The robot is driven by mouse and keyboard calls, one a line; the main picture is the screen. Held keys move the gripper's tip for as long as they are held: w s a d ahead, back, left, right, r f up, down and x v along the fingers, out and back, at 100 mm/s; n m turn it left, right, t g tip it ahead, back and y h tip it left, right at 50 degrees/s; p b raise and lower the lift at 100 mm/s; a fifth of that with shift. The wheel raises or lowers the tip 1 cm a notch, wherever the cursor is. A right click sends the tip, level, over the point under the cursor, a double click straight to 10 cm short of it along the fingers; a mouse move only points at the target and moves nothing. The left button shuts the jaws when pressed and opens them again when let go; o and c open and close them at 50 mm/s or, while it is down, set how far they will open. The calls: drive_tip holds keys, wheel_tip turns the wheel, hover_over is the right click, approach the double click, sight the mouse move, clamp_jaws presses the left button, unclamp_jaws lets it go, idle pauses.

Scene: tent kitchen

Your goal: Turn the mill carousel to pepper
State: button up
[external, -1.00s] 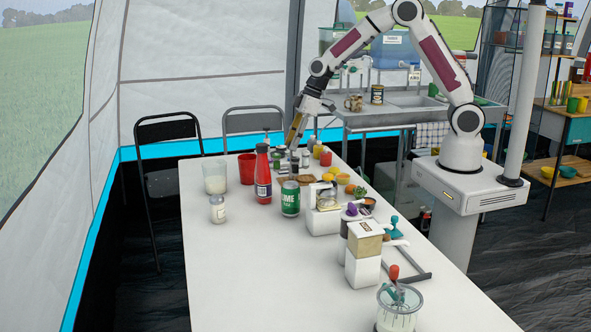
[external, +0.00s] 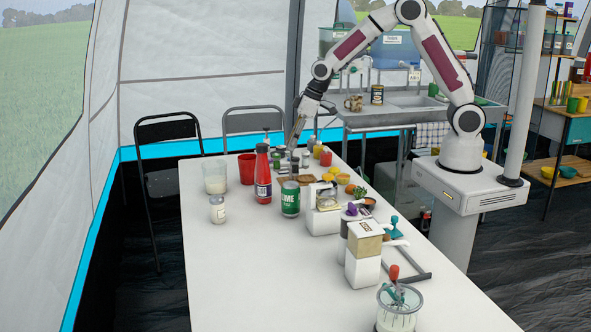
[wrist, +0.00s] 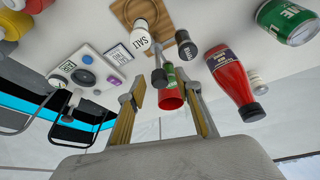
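In the wrist view a white-bodied mill marked SALT (wrist: 141,36) and a dark mill (wrist: 185,46) stand at the wooden board (wrist: 155,8). A small dark knob on a stem (wrist: 159,76) and a green piece (wrist: 170,76) sit near them, seemingly parts of the carousel. I cannot read the dark mill's label. My gripper (wrist: 166,100) is open, its two fingers wide apart, with the knob just beyond the gap; no contact shows. In the external view my gripper (external: 293,147) is low over the table's far end, and the carousel is small and crowded there.
A red cup (wrist: 171,101) shows beyond the fingers, with a ketchup bottle (wrist: 234,84) and green LIME can (wrist: 290,20) to the right. The table's near left (external: 225,275) is clear.

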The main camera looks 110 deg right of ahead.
drive_tip(key=shift+w+a+m+g+h, duration=0.1)
drive_tip(key=shift+m+g+h, duration=0.3)
drive_tip(key=shift+m, duration=1)
drive_tip(key=shift+a+m+g+h, duration=0.1)
drive_tip(key=shift+m+h, duration=0.5)
drive_tip(key=shift+m, duration=0.8)
drive_tip(key=v, duration=0.8)
drive_tip(key=s+a+r+n+y, duration=0.1)
drive_tip(key=s+a+r+n, duration=0.1)
drive_tip(key=s+a, duration=0.5)
drive_tip(key=s+a+r+n+y, duration=0.1)
drive_tip(key=s+a+r+n, duration=0.1)
drive_tip(key=s+a+n, duration=0.2)
drive_tip(key=shift+s+a+r+g, duration=0.4)
drive_tip(key=shift+s+a, duration=1.3)
drive_tip(key=shift+s, duration=2.35)
